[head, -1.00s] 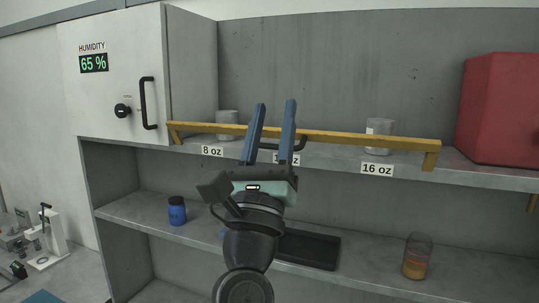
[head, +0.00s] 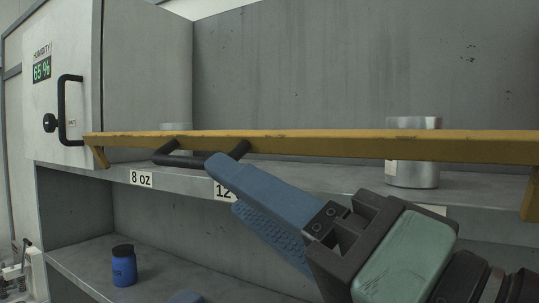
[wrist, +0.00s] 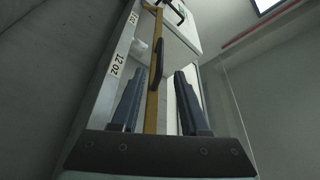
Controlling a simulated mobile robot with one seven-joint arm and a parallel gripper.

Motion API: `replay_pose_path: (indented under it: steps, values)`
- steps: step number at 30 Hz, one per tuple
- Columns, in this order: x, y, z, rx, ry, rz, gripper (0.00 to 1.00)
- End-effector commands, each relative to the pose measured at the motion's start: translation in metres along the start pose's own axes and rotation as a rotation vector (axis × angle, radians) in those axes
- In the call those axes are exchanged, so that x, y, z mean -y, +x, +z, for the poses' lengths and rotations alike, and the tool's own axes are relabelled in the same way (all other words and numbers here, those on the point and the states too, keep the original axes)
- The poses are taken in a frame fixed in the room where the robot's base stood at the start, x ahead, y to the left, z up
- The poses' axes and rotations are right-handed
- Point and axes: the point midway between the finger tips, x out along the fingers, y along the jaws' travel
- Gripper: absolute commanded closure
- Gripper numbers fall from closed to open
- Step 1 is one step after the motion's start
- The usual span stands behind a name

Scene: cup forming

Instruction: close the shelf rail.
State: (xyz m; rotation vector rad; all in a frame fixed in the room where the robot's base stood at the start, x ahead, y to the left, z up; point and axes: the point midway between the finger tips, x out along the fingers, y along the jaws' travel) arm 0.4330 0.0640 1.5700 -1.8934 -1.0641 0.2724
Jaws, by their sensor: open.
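The shelf rail (head: 320,143) is a long yellow bar across the front of the upper shelf, with angled brackets at its ends. A dark handle (head: 190,161) hangs from its underside above the 8 oz and 12 labels. My gripper (head: 228,186) has two blue fingers, spread apart and empty, with their tips just right of and below the handle. In the wrist view the rail (wrist: 152,108) and its handle (wrist: 158,62) show between the fingers of my gripper (wrist: 160,72). I cannot tell whether the fingers touch the handle.
Metal cups stand behind the rail, one at right (head: 415,170) and one at left (head: 175,127). A cabinet (head: 80,30) with a humidity display and a black handle stands at left. A blue jar (head: 124,267) is on the lower shelf.

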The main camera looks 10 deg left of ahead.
Motion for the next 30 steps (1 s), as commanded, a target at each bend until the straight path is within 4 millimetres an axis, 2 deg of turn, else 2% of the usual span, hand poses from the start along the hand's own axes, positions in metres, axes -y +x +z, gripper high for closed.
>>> replay_pose_path:
  steps: [9,15,21,30]
  values:
    - [0.004,0.066,-0.001,0.006,0.006,-0.003,0.55]
    - [0.004,0.100,-0.002,0.003,0.005,-0.003,0.55]
    - [0.002,0.117,-0.001,0.001,0.003,-0.004,0.55]
    - [0.001,0.119,0.000,0.000,0.003,-0.004,0.55]
